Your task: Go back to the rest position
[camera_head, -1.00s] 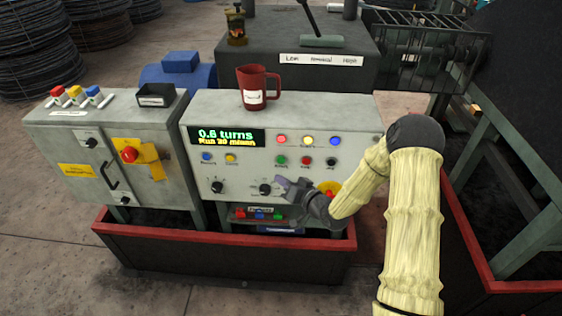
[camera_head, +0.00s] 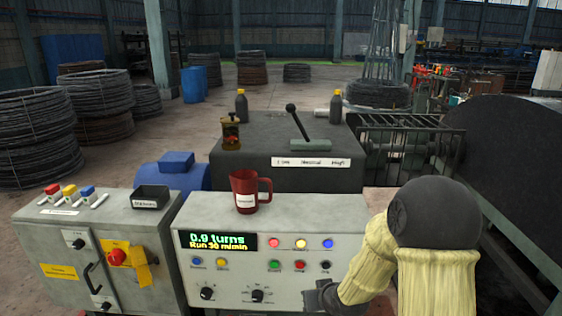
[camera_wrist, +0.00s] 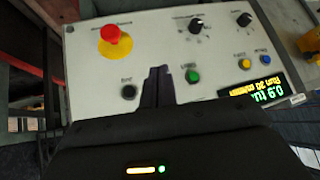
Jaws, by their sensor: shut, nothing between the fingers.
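My gripper (camera_wrist: 158,86) is shut and empty in the wrist view. Its fingertips are in front of the light control panel (camera_wrist: 85,75), between a black button (camera_wrist: 128,92) and a green button (camera_wrist: 192,75). I cannot tell whether they touch the panel. In the head view my gripper (camera_head: 312,299) is low at the panel's lower right, beside a black knob (camera_head: 257,296), partly hidden by my arm. The panel display (camera_head: 216,241) reads 0.9 turns and a Run line.
A red mug (camera_head: 245,192) stands on the panel's top. A red emergency button (camera_wrist: 110,35) on yellow shows in the wrist view. A grey cabinet (camera_head: 50,235) stands at the left. A dark housing with a lever (camera_head: 297,122) is behind. A large dark drum (camera_head: 510,150) is at the right.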

